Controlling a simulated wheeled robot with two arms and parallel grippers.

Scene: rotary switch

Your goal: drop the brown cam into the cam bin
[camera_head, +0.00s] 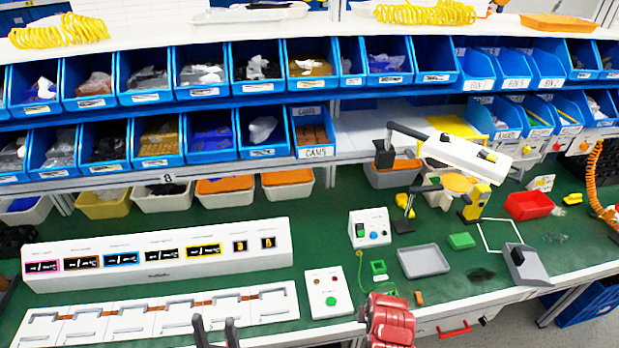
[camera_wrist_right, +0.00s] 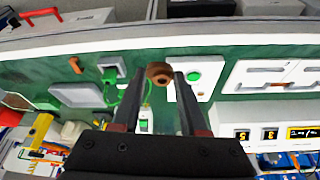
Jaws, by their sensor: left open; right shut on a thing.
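The brown cam (camera_wrist_right: 159,73) is a small round piece with a hole, held between the fingertips of my right gripper (camera_wrist_right: 159,78) in the right wrist view. In the head view the red end of my right arm shows at the bottom, and the cam cannot be made out there. My left gripper (camera_head: 215,332) is open and empty at the bottom left, near the front of the bench. The cam bin (camera_head: 319,152) is a blue bin labelled CAMS at the right end of the lower left shelf row, with brown pieces inside. It is far behind and above both grippers.
A long white console (camera_head: 160,275) and white panel stand on the green bench at left. A button box (camera_head: 327,292), a grey tray (camera_head: 424,261) and a small orange-brown piece (camera_head: 419,298) lie near my right arm. A black-and-white lamp arm (camera_head: 450,150) rises right of the bin.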

